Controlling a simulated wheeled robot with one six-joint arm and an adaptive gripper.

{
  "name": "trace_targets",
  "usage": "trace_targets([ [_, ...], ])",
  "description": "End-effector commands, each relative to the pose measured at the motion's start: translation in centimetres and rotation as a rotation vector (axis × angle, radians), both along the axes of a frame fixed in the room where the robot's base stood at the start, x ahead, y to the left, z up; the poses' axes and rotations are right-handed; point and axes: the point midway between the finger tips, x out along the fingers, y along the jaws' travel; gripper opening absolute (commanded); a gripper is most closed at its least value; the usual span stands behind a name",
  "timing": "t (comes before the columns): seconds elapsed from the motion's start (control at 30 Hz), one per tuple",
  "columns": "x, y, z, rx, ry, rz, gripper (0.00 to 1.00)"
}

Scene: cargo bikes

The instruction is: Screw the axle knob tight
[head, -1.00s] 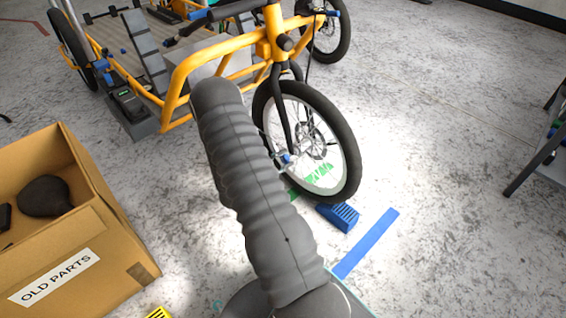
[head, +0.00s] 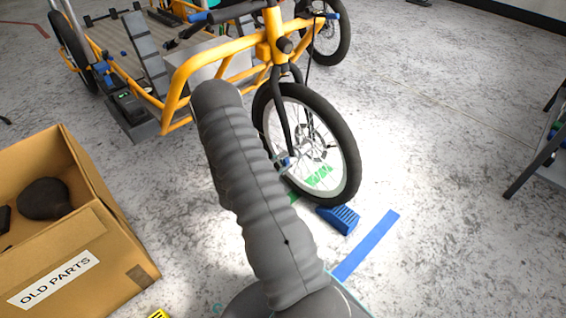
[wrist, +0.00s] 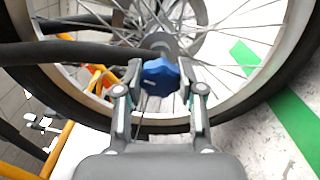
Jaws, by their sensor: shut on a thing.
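The blue axle knob (wrist: 160,77) sits at the hub of the front wheel (wrist: 270,85), at the end of the axle by the dark fork leg. My gripper (wrist: 160,90) is shut on the knob, with one finger on each side of it. In the head view the knob (head: 285,161) is a small blue spot beside the front wheel (head: 347,150) of the orange cargo bike (head: 185,75). My arm covers much of the area left of the wheel. The thread behind the knob is mostly hidden.
A blue wheel chock (head: 339,218) lies against the tyre, with blue tape (head: 366,246) on the floor beyond. A cardboard box (head: 80,245) marked OLD PARTS stands at the left. The floor to the right is mostly clear.

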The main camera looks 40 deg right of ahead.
Motion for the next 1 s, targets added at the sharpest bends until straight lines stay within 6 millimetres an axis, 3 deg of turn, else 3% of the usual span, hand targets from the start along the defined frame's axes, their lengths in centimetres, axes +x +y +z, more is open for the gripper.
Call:
trace_targets([
  [0.03, -0.1, 0.0, 0.0, 0.0, 0.001, -0.002, 0.03],
  [0.07, -0.1, 0.0, 0.0, 0.0, 0.001, -0.001, 0.45],
  [0.13, -0.1, 0.0, 0.0, 0.0, 0.001, -0.001, 0.63],
  [0.57, 0.0, 0.8, 0.0, 0.0, 0.002, 0.001, 0.64],
  [1.0, -0.6, 8.7, 0.0, 0.0, 0.002, 0.004, 0.64],
])
